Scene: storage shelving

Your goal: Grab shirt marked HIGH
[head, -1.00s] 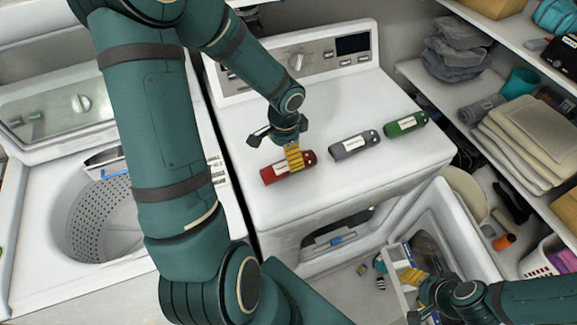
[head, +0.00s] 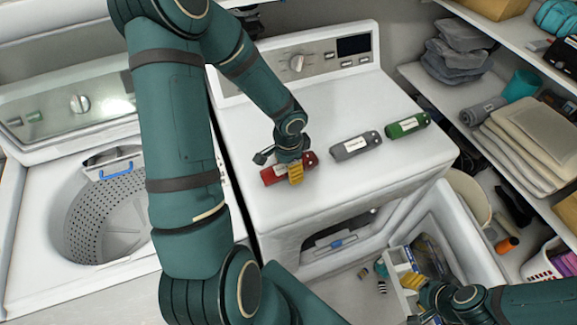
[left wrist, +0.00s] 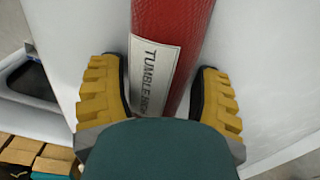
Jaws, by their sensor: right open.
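A red rolled shirt (head: 270,177) lies at the left on the white dryer top. In the left wrist view the red roll (left wrist: 170,40) has a white label reading TUMBLE and a partly hidden word that looks like HIGH. A grey roll (head: 355,146) and a green roll (head: 407,125) lie to its right; their labels are too small to read. My left gripper (head: 288,168) is at the red roll, open, with one yellow finger on each side and gaps between. My right gripper (head: 414,294) is open at the lower right, away from the rolls.
An open washer (head: 45,190) stands left of the dryer (head: 330,205). Shelves with folded towels (head: 530,130) and grey cloths (head: 455,55) stand on the right. A white bin (head: 470,245) stands in front of them. The dryer top's front is clear.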

